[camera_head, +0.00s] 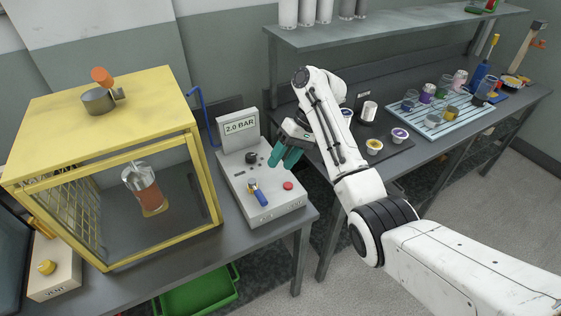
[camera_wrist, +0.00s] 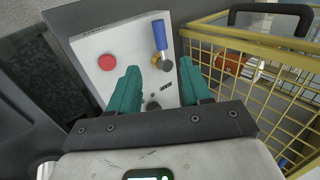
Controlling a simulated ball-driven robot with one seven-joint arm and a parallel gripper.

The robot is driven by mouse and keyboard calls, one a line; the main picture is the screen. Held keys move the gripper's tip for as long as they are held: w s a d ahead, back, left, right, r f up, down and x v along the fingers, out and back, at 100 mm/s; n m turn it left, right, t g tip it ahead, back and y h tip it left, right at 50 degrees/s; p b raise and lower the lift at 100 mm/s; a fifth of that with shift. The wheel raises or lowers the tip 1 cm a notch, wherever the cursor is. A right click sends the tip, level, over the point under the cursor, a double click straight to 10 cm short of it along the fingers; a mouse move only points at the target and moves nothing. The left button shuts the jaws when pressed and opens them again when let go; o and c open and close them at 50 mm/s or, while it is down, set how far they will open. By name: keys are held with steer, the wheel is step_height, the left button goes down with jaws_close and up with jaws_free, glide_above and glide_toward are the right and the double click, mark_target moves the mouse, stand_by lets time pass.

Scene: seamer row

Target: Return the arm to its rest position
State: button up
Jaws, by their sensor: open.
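My gripper (camera_head: 287,156) has teal fingers and hangs above the right side of a grey control box (camera_head: 262,196). In the wrist view my gripper (camera_wrist: 158,82) is open, its two fingers apart with nothing between them. The box (camera_wrist: 92,42) shows behind the fingers, with a red button (camera_wrist: 107,63) and a blue-handled valve (camera_wrist: 159,34). In the head view the blue valve handle (camera_head: 262,197) and red button (camera_head: 288,186) are on the box top. My white arm reaches in from the lower right.
A yellow-framed cage (camera_head: 110,100) with a can-like vessel (camera_head: 145,190) inside stands left of the box. A green bin (camera_head: 200,292) is below the table. Right, a bench holds small cups (camera_head: 374,146) and a blue rack (camera_head: 440,120) of jars, under a shelf (camera_head: 390,27).

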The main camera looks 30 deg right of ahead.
stand_by(0.4)
steer(key=s+a+f+h, duration=0.1)
steer(key=s+a+f, duration=0.2)
steer(key=s+f, duration=0.5)
steer(key=s+a+f+h, duration=0.2)
steer(key=s+a+f, duration=0.2)
steer(key=s+f, duration=0.35)
steer(key=s+d+h, duration=0.1)
steer(key=s+h, duration=0.1)
steer(key=s, duration=0.9)
steer(key=s+d+r+h, duration=0.1)
steer(key=s+d+h, duration=0.1)
steer(key=s, duration=1)
steer(key=shift+d+t, duration=0.2)
steer(key=shift+t, duration=0.1)
